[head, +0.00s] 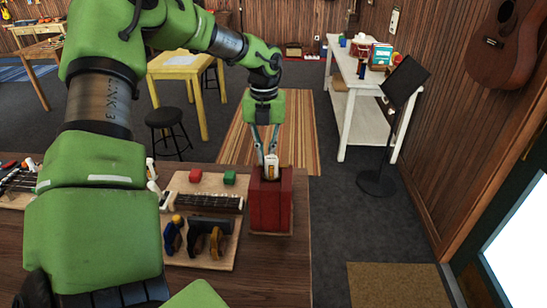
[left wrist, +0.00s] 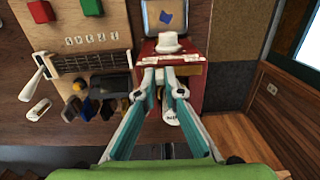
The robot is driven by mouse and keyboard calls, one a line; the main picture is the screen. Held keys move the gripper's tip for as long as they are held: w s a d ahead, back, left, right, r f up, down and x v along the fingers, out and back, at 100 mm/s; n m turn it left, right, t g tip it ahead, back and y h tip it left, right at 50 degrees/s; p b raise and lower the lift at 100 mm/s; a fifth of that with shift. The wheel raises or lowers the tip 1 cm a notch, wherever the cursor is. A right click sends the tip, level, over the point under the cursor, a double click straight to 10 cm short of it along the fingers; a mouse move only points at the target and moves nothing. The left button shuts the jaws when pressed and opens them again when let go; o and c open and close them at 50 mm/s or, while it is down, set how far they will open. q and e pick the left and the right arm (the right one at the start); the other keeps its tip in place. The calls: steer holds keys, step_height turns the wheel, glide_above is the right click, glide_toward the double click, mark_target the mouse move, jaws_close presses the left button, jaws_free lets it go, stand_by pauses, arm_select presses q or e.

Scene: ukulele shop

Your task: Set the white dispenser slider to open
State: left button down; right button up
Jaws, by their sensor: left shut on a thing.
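A red dispenser box (head: 270,205) stands at the right end of the brown workbench. A small white piece (head: 271,160), which looks like the slider, is at the top of the box. My right gripper is not in view.
Left of the box a wooden board (head: 232,186) holds red and green blocks, a fretboard (head: 209,201) and clamp-like tools. A black music stand (head: 403,85) and a white table (head: 350,85) are behind right.

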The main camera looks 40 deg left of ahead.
arm_select(q)
steer(key=c, duration=2.2)
jaws_free()
steer(key=shift+a, duration=0.1)
steer(key=shift+c, duration=0.2)
steer(key=shift+o, duration=0.5)
steer(key=shift+s+a, duration=0.15)
steer(key=shift+s, duration=0.15)
steer(key=shift+w+r, duration=0.1)
steer(key=shift+r, duration=0.1)
step_height(320, 180, up, 12)
steer(key=shift+f, duration=0.15)
